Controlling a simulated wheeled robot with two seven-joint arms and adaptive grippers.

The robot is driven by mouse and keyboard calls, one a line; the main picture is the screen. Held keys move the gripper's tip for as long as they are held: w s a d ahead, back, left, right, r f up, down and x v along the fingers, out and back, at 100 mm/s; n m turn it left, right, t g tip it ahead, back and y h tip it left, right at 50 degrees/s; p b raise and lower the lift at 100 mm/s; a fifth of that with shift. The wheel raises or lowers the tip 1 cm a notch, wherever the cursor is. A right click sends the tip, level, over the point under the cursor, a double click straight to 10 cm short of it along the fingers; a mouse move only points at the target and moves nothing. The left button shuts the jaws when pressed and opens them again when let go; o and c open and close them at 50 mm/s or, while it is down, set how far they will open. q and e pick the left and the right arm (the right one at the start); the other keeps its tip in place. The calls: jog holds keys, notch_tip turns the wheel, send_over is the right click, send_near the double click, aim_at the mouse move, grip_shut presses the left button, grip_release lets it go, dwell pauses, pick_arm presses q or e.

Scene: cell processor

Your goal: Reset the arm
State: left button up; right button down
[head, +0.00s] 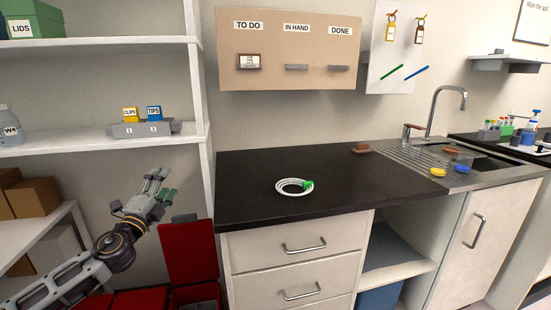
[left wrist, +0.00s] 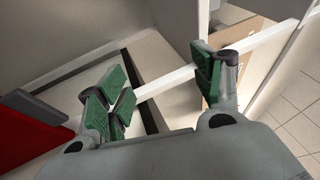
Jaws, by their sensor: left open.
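My left gripper (head: 160,187) is raised in front of the shelves, left of the black counter, in the head view. Its fingers are open and nothing is between them. In the left wrist view the green-padded fingers (left wrist: 165,88) stand wide apart, with a white shelf edge and the floor behind them. My right gripper is in neither view.
A black counter (head: 250,180) with drawers holds a white coil (head: 283,191) with a green part. White shelves (head: 95,136) stand at the left. An open red bin (head: 188,250) stands below my gripper, left of the drawers. A sink and faucet (head: 436,108) are at the right.

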pick_arm(q)
jog(key=s+d+f+n+g+y, duration=0.2)
jog(key=s+f+n+g, duration=0.3)
jog(key=f, duration=0.5)
jog(key=s+d+f+n+g+y, duration=0.2)
jog(key=s+f+n+g, duration=0.1)
jog(key=f+n, duration=0.55)
jog(key=s+d+f+g+h, duration=0.4)
jog(key=s+d+f, duration=0.6)
jog(key=f, duration=0.2)
jog(key=s+d+f+n+g, duration=0.2)
jog(key=s+f, duration=0.5)
jog(key=s, duration=0.2)
jog(key=s+d+f+n+g+p, duration=0.1)
jog(key=s+d+f+n+g, duration=0.1)
jog(key=s+f, duration=0.5)
jog(key=shift+s+d+f+h, duration=0.15)
jog(key=shift+s+d+h, duration=0.2)
jog(key=shift+s, duration=0.65)
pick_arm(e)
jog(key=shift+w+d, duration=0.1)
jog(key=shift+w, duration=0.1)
pick_arm(q)
jog(key=shift+f+g+p, duration=0.1)
jog(key=shift+g+p, duration=0.2)
jog(key=shift+p, duration=0.2)
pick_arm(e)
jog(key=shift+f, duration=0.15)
